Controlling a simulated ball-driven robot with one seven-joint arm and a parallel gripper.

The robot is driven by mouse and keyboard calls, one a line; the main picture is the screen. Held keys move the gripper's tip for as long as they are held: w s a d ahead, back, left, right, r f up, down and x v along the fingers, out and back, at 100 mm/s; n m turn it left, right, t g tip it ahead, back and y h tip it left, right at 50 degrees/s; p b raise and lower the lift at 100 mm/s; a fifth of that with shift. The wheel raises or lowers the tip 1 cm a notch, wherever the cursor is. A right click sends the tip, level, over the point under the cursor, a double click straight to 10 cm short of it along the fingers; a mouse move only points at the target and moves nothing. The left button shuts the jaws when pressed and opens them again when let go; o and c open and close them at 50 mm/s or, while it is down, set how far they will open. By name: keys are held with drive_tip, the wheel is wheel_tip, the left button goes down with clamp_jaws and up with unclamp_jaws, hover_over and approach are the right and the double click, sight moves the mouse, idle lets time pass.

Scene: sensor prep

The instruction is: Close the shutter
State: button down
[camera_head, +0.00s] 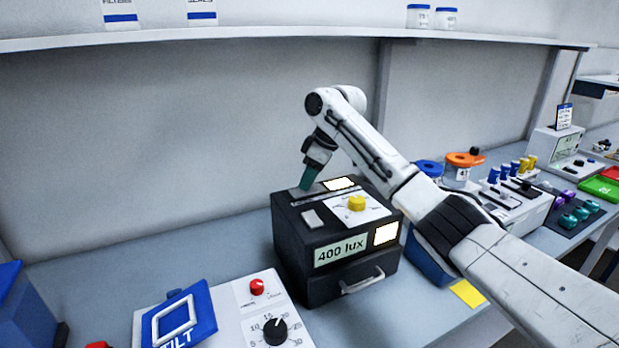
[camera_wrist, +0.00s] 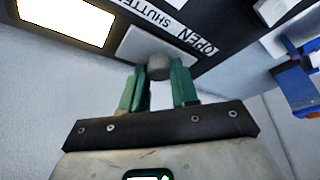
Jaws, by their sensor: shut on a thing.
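The black light box (camera_head: 290,245) reads "400 lux" on its front. It has a yellow knob (camera_head: 356,203) on top and a drawer handle (camera_head: 362,281) below. The shutter is a pale plate (camera_wrist: 130,42) with a grey round knob (camera_wrist: 160,67), beside the labels "SHUTTER" and "OPEN" (camera_wrist: 205,45). My gripper (camera_head: 305,184) reaches down to the back left of the box top. In the wrist view, its green fingers (camera_wrist: 160,82) are shut on the grey knob. In the head view, the fingers hide the knob. A bright window (camera_wrist: 65,18) on the box top is uncovered.
A blue tilt frame (camera_head: 178,322) and a panel with a red button (camera_head: 257,287) and black dial (camera_head: 275,331) stand at front left. Blue and orange-lidded jars (camera_head: 464,160) stand right of the box, partly behind my arm. A shelf (camera_head: 220,38) runs above.

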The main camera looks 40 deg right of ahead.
drive_tip(key=shift+d, duration=0.1)
drive_tip(key=s+d, duration=0.1)
drive_tip(key=d, duration=0.2)
drive_tip(key=d+p, duration=0.1)
drive_tip(key=d, duration=0.2)
drive_tip(key=s+d+p, duration=0.1)
drive_tip(key=d, duration=0.1)
drive_tip(key=shift+s+d, duration=0.3)
drive_tip(key=shift+d, duration=0.1)
drive_tip(key=c, duration=0.9)
unclamp_jaws()
drive_tip(key=shift+d, duration=0.15)
drive_tip(key=shift+o, duration=0.2)
drive_tip(key=b+v, duration=0.1)
drive_tip(key=v, duration=0.9)
drive_tip(key=shift+s+r, duration=0.25)
drive_tip(key=shift+r, duration=0.1)
